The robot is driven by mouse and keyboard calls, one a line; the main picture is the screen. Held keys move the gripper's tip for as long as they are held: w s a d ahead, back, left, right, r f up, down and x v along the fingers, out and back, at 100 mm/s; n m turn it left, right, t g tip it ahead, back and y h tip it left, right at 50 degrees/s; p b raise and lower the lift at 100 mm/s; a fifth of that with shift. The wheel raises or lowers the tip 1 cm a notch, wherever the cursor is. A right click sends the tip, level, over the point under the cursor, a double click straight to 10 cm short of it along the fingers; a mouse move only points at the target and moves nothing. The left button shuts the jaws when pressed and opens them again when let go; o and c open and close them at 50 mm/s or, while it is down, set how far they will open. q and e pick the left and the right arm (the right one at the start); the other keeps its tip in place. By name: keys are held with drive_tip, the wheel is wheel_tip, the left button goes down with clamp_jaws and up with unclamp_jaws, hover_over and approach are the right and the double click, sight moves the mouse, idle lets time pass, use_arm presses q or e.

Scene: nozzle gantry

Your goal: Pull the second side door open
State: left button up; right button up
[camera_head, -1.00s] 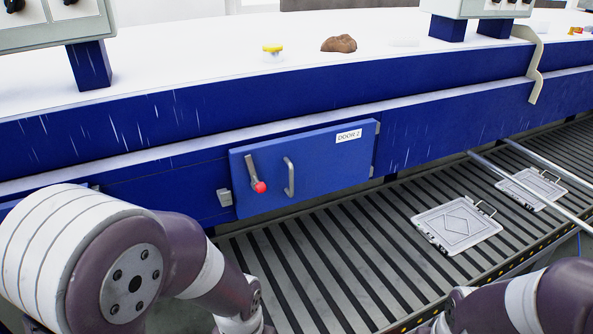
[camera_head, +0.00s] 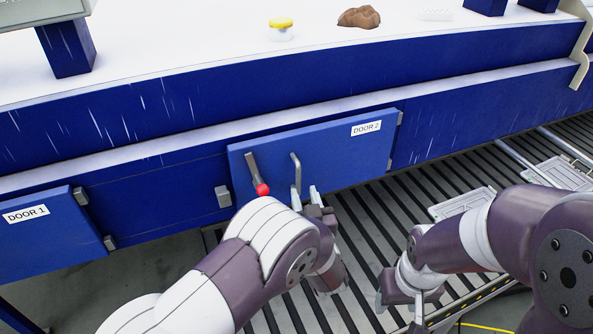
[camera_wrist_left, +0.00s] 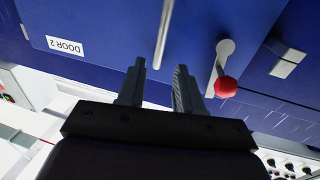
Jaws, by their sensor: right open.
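The second side door, a blue panel labelled DOOR 2 (camera_head: 335,148), lies against the blue housing and looks closed. It has a grey upright bar handle (camera_head: 296,172) and, left of it, a lever with a red knob (camera_head: 262,189) that points down. My left gripper (camera_head: 305,196) is open at the handle's lower end. In the left wrist view the handle (camera_wrist_left: 166,32) reaches toward the gap between its fingers (camera_wrist_left: 159,70); whether they touch it I cannot tell. My right gripper (camera_head: 398,308) is open and empty, low and to the right, apart from the door.
A grey catch block (camera_head: 222,196) sits left of the door. DOOR 1 (camera_head: 45,235) is further left. A slatted floor (camera_head: 375,215) with flat grey plates (camera_head: 462,203) runs below. A yellow-topped button (camera_head: 281,27) and a brown lump (camera_head: 359,17) sit on the white top.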

sight(299, 177)
use_arm(q)
drive_tip(key=w, duration=0.3)
drive_tip(key=w+a+p, duration=0.1)
drive_tip(key=w, duration=0.3)
drive_tip(key=shift+a+f, duration=0.15)
drive_tip(key=shift+w+a, duration=0.1)
drive_tip(key=shift+w, duration=0.55)
clamp_jaws()
drive_tip(key=shift+s, duration=0.1)
